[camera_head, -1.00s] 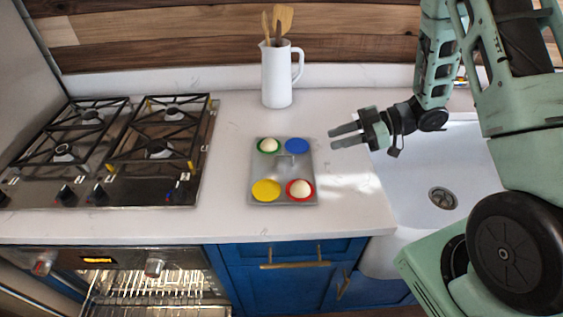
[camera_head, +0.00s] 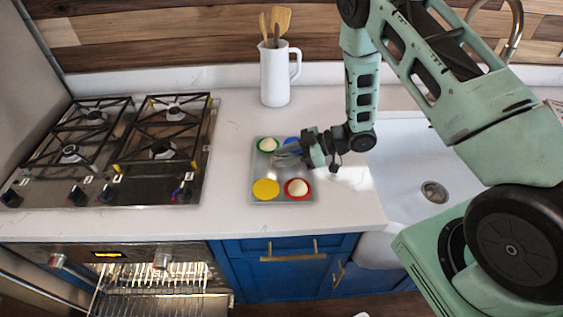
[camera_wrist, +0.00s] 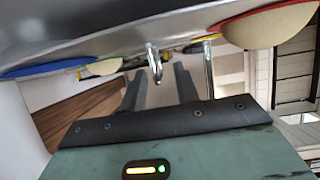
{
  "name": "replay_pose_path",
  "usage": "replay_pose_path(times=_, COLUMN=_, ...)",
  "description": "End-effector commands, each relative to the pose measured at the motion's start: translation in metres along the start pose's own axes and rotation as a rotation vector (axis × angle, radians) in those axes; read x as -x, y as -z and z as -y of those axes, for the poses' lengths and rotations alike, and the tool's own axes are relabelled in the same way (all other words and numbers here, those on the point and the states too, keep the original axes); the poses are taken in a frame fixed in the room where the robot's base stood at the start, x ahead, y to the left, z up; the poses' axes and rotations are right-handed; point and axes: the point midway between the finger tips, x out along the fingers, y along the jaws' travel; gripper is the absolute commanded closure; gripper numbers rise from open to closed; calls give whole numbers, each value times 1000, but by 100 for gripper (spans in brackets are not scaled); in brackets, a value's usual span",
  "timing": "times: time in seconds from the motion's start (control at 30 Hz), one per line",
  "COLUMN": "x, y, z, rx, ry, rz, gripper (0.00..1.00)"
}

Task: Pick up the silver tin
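The silver tin (camera_head: 256,163) is a flat metal tray on the white counter, with a raised handle at its middle. It carries four coloured round spots, and pale domes sit on the green and red ones. My gripper (camera_head: 284,155) is over the tin from the right, near its middle, covering the handle and part of the blue spot. In the wrist view, the tin (camera_wrist: 120,42) fills the top, with a thin metal handle (camera_wrist: 155,62) at the fingertips. The two fingers (camera_wrist: 160,84) are apart with a gap between them. Contact with the handle cannot be told.
A gas stove (camera_head: 105,150) stands left of the tin. A white jug (camera_head: 275,80) with wooden utensils stands behind it. A white sink (camera_head: 408,165) lies to the right. The oven below (camera_head: 150,300) is open. Counter in front of the tin is clear.

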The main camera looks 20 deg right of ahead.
Motion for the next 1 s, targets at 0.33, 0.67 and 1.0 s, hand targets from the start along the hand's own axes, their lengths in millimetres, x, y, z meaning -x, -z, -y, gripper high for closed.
replay_pose_path(times=0.33, x=-11, y=0, z=0, rx=0, ry=-1, rz=-1, gripper=69)
replay_pose_path(times=0.67, x=-11, y=0, z=0, rx=0, ry=-1, rz=-2, gripper=100)
replay_pose_path(times=1.0, x=-8, y=8, z=-1, rx=3, ry=-3, rz=-3, gripper=100)
